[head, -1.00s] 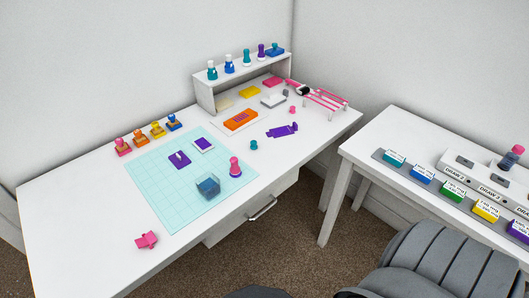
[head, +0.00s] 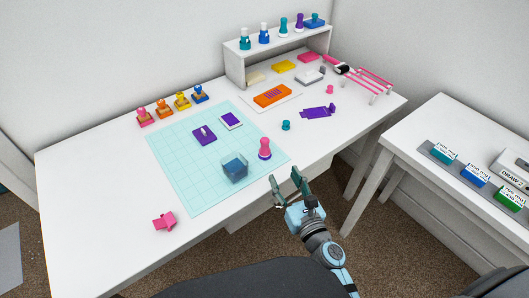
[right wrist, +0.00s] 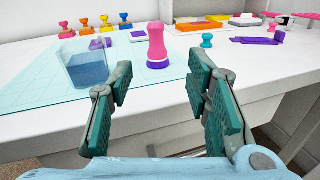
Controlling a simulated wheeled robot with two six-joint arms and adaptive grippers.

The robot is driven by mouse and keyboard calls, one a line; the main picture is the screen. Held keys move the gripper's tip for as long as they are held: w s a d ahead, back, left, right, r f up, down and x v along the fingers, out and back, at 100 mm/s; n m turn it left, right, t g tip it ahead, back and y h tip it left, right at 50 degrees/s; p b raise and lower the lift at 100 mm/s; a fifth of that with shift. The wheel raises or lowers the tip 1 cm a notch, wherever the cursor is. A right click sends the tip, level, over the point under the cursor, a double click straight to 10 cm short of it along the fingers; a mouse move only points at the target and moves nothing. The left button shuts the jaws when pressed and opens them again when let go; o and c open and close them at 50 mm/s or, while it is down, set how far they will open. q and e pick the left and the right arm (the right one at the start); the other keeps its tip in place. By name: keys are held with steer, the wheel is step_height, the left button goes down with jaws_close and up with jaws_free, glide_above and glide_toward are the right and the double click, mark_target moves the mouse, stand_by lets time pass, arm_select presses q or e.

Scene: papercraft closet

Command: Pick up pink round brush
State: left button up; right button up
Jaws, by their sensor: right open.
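The pink round brush (head: 265,149) stands upright on the right edge of the light teal mat (head: 182,182). It has a pink handle and a purple base. In the right wrist view the brush (right wrist: 157,46) shows ahead, in the gap between the fingers and farther off. My right gripper (head: 288,180) is open and empty, just off the table's front edge, short of the brush. Its two teal-padded fingers (right wrist: 160,92) are spread wide. My left gripper is not in view.
A clear cup of blue liquid (head: 235,168) stands just left of the brush. A small teal stamp (head: 286,125) is behind it. A pink piece (head: 164,221) lies at front left. Several stamps stand along the back. A second table (head: 432,120) is at right.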

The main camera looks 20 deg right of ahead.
mark_target(266, 146)
steer(key=shift+n, duration=0.4)
steer(key=w, duration=0.2)
steer(key=w+r, duration=0.1)
steer(key=w, duration=0.1)
steer(key=shift+a, duration=0.3)
steer(key=w, duration=0.3)
steer(key=w+a+b, duration=0.1)
steer(key=w, duration=0.6)
steer(key=shift+w+a+f+b, duration=0.15)
steer(key=shift+a+f+b, duration=0.05)
steer(key=shift+b, duration=0.15)
steer(key=c, duration=1.1)
